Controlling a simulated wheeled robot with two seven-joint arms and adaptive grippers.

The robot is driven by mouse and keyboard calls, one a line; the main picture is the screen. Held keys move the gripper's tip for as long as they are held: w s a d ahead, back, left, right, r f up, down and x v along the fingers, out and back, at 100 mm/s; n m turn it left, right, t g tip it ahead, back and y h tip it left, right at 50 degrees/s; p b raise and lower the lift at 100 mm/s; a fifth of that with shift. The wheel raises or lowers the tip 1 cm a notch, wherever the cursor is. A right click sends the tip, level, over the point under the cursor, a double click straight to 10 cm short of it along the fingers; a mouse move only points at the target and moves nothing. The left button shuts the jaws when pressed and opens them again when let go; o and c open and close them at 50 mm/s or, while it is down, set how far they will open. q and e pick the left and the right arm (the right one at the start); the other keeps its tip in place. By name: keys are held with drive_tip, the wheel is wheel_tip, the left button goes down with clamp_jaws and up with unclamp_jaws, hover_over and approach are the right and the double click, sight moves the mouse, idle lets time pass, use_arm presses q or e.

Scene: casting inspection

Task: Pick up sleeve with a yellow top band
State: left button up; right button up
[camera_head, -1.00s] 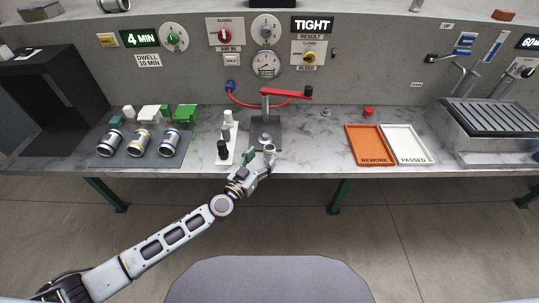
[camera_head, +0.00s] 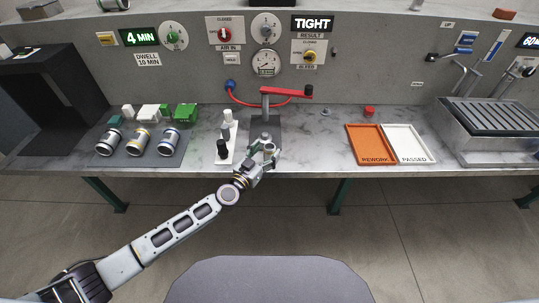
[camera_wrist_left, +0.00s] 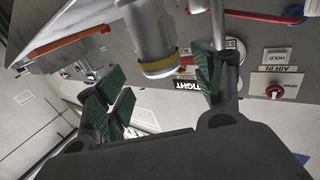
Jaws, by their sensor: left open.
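A grey sleeve with a yellow top band (camera_wrist_left: 148,32) stands between my left gripper's fingers in the left wrist view, which looks upside down. In the head view its top (camera_head: 270,149) shows near the table's front edge, before the clamp stand, partly hidden by the gripper. My left gripper (camera_head: 264,150) is open around it; its green-padded fingers also show in the wrist view (camera_wrist_left: 157,92). I see no firm grip on it. Another sleeve with a yellowish band (camera_head: 138,143) lies on the grey mat at left. My right gripper is not in view.
The mat (camera_head: 118,161) also holds a white-banded sleeve (camera_head: 109,142) and a blue-banded sleeve (camera_head: 168,142). A white rack (camera_head: 230,153) with black pieces stands just left of my gripper. The red-handled clamp (camera_head: 286,92) rises behind. Orange (camera_head: 351,129) and white (camera_head: 427,158) trays lie right.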

sight(269, 146)
use_arm(q)
drive_tip(key=shift+w+d+f, duration=0.15)
drive_tip(key=shift+w, duration=0.4)
drive_tip(key=shift+w+d+b, duration=0.3)
drive_tip(key=shift+w+d, duration=0.05)
drive_tip(key=shift+w, duration=0.3)
drive_tip(key=shift+w+d, duration=0.25)
drive_tip(key=shift+w, duration=0.05)
drive_tip(key=shift+c, duration=0.3)
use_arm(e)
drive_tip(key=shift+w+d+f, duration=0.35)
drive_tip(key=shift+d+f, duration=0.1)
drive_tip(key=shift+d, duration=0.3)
use_arm(q)
drive_tip(key=c, duration=1.3)
drive_tip(key=shift+c, duration=0.2)
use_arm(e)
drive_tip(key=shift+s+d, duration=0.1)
use_arm(q)
drive_tip(key=shift+r, duration=0.25)
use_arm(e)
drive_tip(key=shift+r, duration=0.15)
